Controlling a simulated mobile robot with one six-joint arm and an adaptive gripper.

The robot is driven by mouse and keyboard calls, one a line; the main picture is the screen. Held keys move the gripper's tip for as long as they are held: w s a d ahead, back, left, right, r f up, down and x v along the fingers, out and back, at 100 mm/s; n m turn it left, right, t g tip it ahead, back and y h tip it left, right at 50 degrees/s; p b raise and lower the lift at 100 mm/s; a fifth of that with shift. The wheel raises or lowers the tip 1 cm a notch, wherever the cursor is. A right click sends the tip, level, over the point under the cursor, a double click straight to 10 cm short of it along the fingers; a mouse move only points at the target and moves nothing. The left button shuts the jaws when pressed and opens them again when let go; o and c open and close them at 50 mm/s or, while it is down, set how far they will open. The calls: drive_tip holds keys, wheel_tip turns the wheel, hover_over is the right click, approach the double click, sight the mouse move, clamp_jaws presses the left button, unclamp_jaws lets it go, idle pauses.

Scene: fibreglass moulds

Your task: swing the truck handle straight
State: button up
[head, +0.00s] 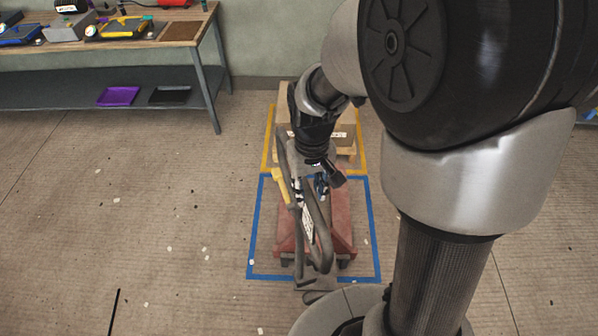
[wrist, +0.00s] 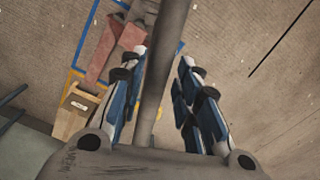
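The red pallet truck (head: 342,235) stands inside the blue floor rectangle. Its grey looped handle (head: 319,225) rises over the truck and slants toward the upper left; a yellow part (head: 280,186) shows beside it. My gripper (head: 322,187) is at the handle's upper part, partly hidden by my arm. In the wrist view my gripper (wrist: 160,95) has its blue-padded fingers apart, with a grey handle bar (wrist: 166,60) running between them. The bar is close to the left finger, with a gap to the right finger. Whether the left finger touches it I cannot tell.
A pallet with a box (head: 345,130) stands beyond the truck in the yellow floor rectangle (head: 266,150). A workbench (head: 130,40) with tools is at upper left. Small scraps lie on the floor; the floor left of the truck is otherwise clear.

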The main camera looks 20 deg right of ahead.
wheel_tip(320, 180, down, 8)
drive_tip(key=shift+r+b, duration=0.1)
drive_tip(key=shift+b, duration=0.6)
drive_tip(key=shift+c, duration=0.5)
clamp_jaws()
drive_tip(key=shift+w, duration=0.15)
